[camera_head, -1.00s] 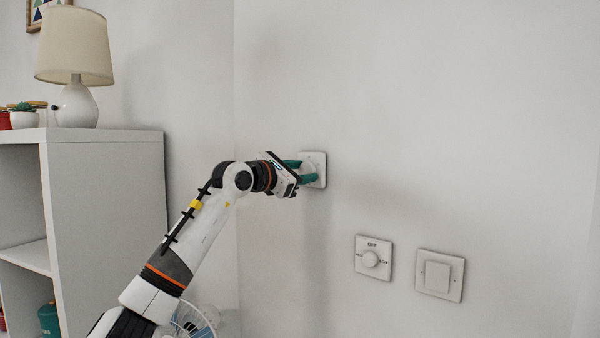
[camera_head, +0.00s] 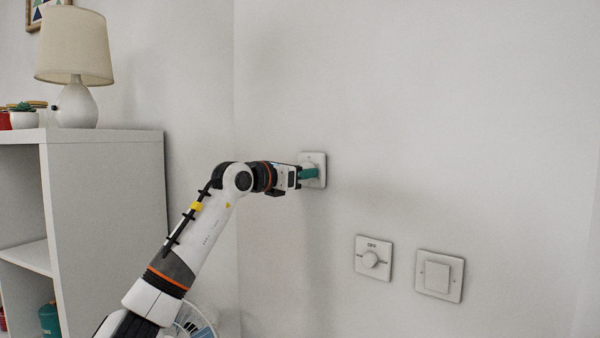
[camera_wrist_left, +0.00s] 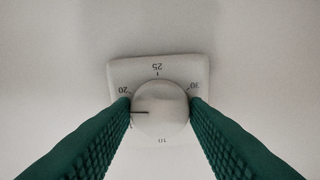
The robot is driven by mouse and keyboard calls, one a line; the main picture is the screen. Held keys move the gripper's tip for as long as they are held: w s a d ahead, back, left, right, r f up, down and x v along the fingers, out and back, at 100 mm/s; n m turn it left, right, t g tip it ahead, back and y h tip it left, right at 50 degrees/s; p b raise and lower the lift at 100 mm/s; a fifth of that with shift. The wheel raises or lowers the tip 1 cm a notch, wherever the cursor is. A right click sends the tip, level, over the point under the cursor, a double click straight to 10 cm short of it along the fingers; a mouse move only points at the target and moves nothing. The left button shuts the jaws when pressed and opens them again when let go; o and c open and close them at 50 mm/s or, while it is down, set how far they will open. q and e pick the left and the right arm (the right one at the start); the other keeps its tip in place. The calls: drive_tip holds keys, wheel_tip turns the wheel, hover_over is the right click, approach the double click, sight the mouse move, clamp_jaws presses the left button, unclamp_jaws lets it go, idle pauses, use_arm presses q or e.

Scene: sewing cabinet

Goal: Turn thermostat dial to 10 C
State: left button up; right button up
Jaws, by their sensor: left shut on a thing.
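The thermostat is a white square plate (camera_head: 319,159) on the wall, with a round white dial (camera_wrist_left: 165,100) at its middle. My left gripper (camera_head: 308,174) reaches it from the left, its green fingers shut on opposite sides of the dial. In the wrist view the plate (camera_wrist_left: 195,68) shows 25 at the top, 20 at upper left, 30 at upper right and 10 at the bottom. The dial's dark line points left, below 20, near a mark that the left finger partly hides. My right gripper is not in view.
A round knob plate marked OFF (camera_head: 374,245) and a square switch (camera_head: 440,274) are on the wall at lower right. A white shelf (camera_head: 105,190) with a lamp (camera_head: 75,70) stands at left. The wall around the thermostat is clear.

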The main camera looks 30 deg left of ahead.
use_arm(q)
drive_tip(key=shift+n+p, duration=0.4)
drive_tip(key=shift+n, duration=8.6)
drive_tip(key=o, duration=1)
drive_tip(key=shift+s, duration=0.1)
